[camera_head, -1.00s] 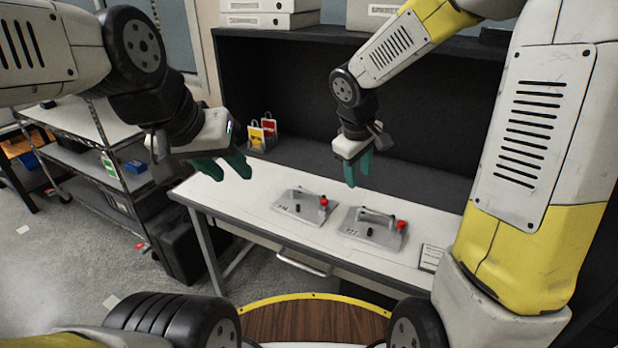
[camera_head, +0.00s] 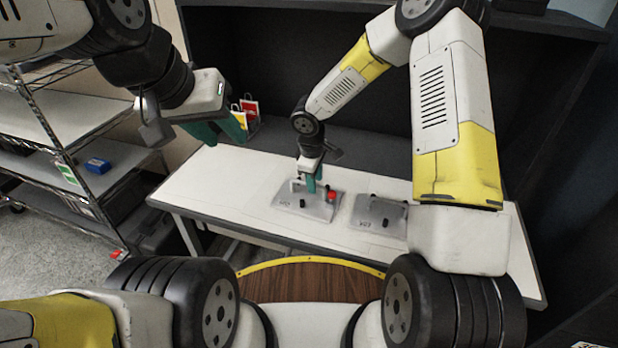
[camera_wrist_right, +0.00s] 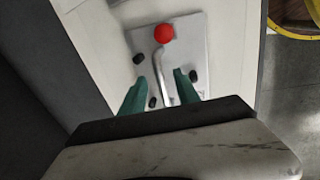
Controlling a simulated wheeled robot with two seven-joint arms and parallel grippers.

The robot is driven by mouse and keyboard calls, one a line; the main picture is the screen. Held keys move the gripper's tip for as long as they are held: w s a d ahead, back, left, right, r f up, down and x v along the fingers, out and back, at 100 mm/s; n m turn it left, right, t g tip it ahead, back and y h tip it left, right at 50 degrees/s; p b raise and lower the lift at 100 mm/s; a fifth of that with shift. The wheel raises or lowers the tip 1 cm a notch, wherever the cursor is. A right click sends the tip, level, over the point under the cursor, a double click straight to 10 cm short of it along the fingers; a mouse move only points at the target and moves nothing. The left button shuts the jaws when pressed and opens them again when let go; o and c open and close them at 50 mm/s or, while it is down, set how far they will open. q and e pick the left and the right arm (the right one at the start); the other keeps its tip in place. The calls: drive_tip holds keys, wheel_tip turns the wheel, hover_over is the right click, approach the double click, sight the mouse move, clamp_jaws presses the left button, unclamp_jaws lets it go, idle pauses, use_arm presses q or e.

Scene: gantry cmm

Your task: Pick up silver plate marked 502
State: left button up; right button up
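Two silver plates lie side by side on the white table: a left plate (camera_head: 322,210) and a right plate (camera_head: 372,217). Each has dark knobs and a bar handle; their printed marks are too small to read surely. My right gripper (camera_head: 311,183) is over the left plate. In the right wrist view, the open teal fingers (camera_wrist_right: 160,88) stand either side of the pale handle (camera_wrist_right: 163,70) of that plate (camera_wrist_right: 182,45), with its red ball (camera_wrist_right: 164,33) beyond. Contact cannot be told. My left gripper (camera_head: 224,128) is open and empty, raised above the table's left side.
The table (camera_head: 215,185) has free room left of the plates. A holder with red and yellow tags (camera_head: 248,112) stands at the back left. A wire shelf rack (camera_head: 45,120) is at far left. My right arm hides part of the table's right side.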

drive_tip(key=shift+w+d+f, duration=0.1)
drive_tip(key=shift+w+f, duration=0.05)
drive_tip(key=shift+f, duration=0.65)
drive_tip(key=shift+w+d+f, duration=0.1)
drive_tip(key=shift+f, duration=0.65)
clamp_jaws()
drive_tip(key=shift+r, duration=0.15)
